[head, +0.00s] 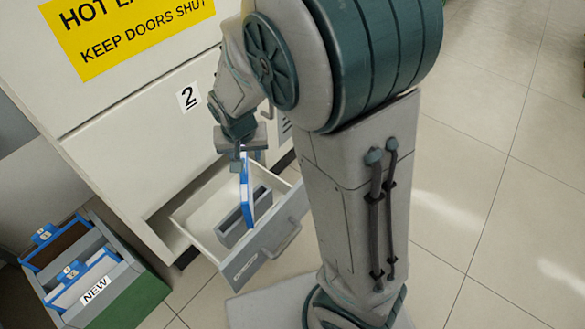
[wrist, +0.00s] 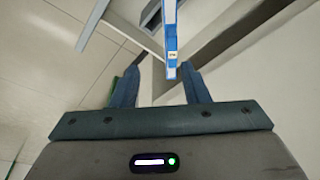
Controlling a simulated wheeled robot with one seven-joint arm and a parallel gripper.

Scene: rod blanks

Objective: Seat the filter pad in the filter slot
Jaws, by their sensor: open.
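The filter pad (head: 246,190) is a thin panel with a blue frame, standing roughly upright at the grey filter slot (head: 231,229) in the open drawer. Its lower end overlaps the slot holder; I cannot tell how deep it sits. Most of it rises above the holder. My gripper (head: 247,160) is open just above the pad's top end. In the wrist view, the pad's blue edge (wrist: 171,45) shows between the spread fingers of my gripper (wrist: 158,72), closer to the right finger, with no clear grip on it.
The drawer (head: 252,262) stands out from a white cabinet (head: 130,130) with a yellow warning sign and a "2" label. At the lower left is a bin (head: 112,296) marked NEW, holding blue-framed pads, one brown, one white. The tiled floor at right is clear.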

